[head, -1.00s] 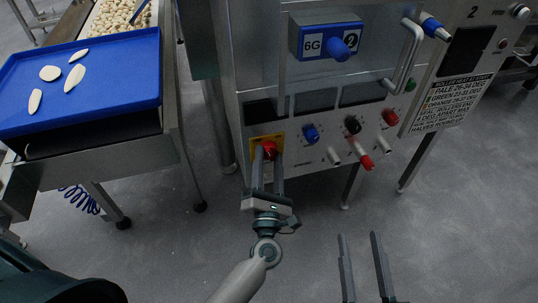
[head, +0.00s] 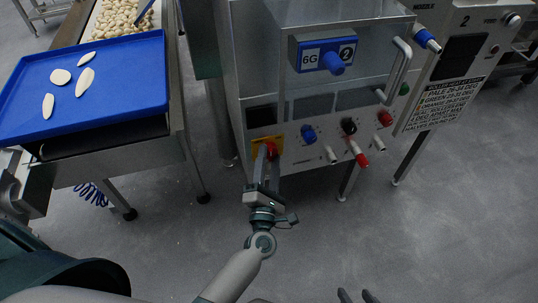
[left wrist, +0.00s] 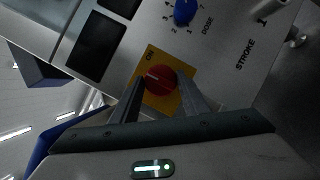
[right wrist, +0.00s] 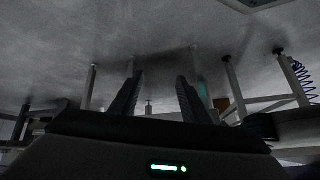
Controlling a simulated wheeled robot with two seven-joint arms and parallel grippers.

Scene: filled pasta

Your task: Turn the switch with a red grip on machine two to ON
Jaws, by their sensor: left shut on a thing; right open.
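The red-grip switch (head: 271,150) sits on a yellow plate (head: 258,142) at the lower left of the machine's front panel. In the left wrist view the red grip (left wrist: 160,80) is round with a short pale mark left of its middle, and an ON label (left wrist: 150,53) shows on the yellow plate. My left gripper (head: 265,158) is shut on the red grip, one finger on each side. My right gripper (head: 358,296) is open and empty, low in the head view over the floor.
The machine's blue sign (head: 326,55) reads 6G and 2. Right of the switch are a blue knob (head: 308,135), a black knob (head: 349,126), a red knob (head: 385,118) and a red-tipped lever (head: 361,159). A blue tray (head: 120,100) with pasta pieces stands left. Floor is clear in front.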

